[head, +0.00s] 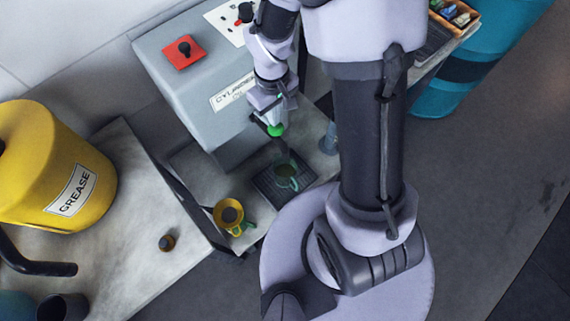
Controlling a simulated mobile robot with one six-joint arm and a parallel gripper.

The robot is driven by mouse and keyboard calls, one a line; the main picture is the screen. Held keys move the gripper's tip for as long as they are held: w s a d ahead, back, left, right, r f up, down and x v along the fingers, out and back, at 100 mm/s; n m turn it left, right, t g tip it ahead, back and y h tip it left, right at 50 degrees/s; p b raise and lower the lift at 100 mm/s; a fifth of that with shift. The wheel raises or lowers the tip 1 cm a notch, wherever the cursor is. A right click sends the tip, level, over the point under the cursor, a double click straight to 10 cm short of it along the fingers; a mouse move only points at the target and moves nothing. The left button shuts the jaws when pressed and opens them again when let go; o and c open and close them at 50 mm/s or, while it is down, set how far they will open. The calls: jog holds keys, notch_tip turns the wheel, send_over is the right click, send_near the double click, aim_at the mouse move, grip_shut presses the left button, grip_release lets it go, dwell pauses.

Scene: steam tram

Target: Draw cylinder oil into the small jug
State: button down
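The grey tank (190,85) labelled "CYLINDER OIL" stands at the upper middle. A green knob (275,131) shows at its front, with a dark spout-like part below it. A small green jug (289,183) stands upright on a black drip grid (267,189) below the knob. Its inside looks dark; I cannot tell whether it holds oil. My gripper (270,119) points down at the green knob, at or very near it. The arm and the small size hide whether the fingers are closed on it.
A yellow vessel (219,207) with a green handle stands left of the grid. A red plate (182,52) tops the tank. Teal drums stand at the upper right.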

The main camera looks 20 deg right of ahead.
dwell(0.4)
notch_tip(320, 180, up, 6)
jog(key=p, duration=0.5)
jog(key=shift+r, duration=0.1)
jog(key=s+a+r+m+t, duration=0.1)
jog(key=s+r+m+t, duration=0.1)
jog(key=s+r, duration=0.2)
jog(key=s+a+r+m+t+y, duration=0.1)
jog(key=s+r+m+t, duration=0.1)
jog(key=r, duration=0.8)
jog(key=s+a+r+m+t+y, duration=0.1)
jog(key=s+a+r+m, duration=0.1)
jog(key=s+r+m, duration=0.2)
notch_tip(320, 180, up, 4)
jog(key=s, duration=0.2)
jog(key=shift+s+t, duration=0.4)
